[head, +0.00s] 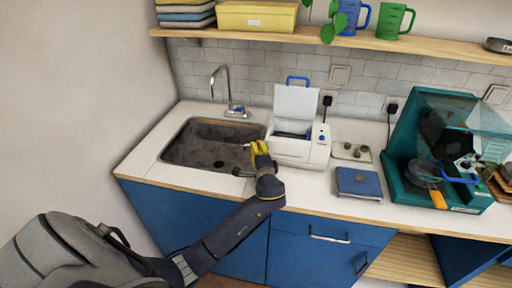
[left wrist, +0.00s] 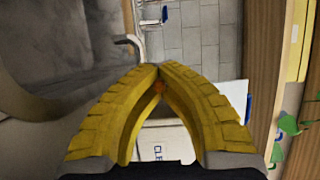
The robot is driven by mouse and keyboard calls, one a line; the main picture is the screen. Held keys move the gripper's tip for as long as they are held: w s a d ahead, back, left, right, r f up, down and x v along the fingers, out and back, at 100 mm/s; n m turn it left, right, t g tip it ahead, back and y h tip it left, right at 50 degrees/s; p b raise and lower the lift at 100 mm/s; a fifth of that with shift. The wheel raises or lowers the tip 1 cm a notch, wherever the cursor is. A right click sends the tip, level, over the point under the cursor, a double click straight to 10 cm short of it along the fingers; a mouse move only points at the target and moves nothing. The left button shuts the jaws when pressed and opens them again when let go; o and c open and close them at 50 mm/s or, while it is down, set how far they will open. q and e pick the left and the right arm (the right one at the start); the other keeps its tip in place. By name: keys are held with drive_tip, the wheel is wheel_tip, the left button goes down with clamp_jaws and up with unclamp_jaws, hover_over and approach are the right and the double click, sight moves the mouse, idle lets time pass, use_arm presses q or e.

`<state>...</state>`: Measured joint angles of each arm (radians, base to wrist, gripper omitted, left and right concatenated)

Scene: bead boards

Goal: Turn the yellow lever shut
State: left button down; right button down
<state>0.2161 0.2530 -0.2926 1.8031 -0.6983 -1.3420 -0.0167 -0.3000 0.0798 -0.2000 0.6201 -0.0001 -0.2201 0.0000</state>
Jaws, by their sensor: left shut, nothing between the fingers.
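A yellow-orange lever (head: 438,199) sticks out at the front of the teal machine (head: 463,203) at the right of the counter in the head view, pointing down and to the right. My left gripper (head: 258,147) has yellow fingers and is shut and empty, between the sink and the white machine, far to the left of the lever. In the left wrist view its fingertips (left wrist: 158,72) meet; the lever does not show there. My right gripper is not in view.
A sink (head: 192,158) with a tap (head: 233,111) lies left of the gripper. A white machine (head: 296,151) with its lid up stands beside it. A blue scale-like box (head: 358,182) lies between it and the teal machine. A blue handle (head: 460,179) sits near the lever. A shelf runs above.

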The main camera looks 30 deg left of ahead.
use_arm(q)
drive_tip(key=c, duration=2.1)
unclamp_jaws()
drive_tip(key=o, duration=0.6)
drive_tip(key=v, duration=1.2)
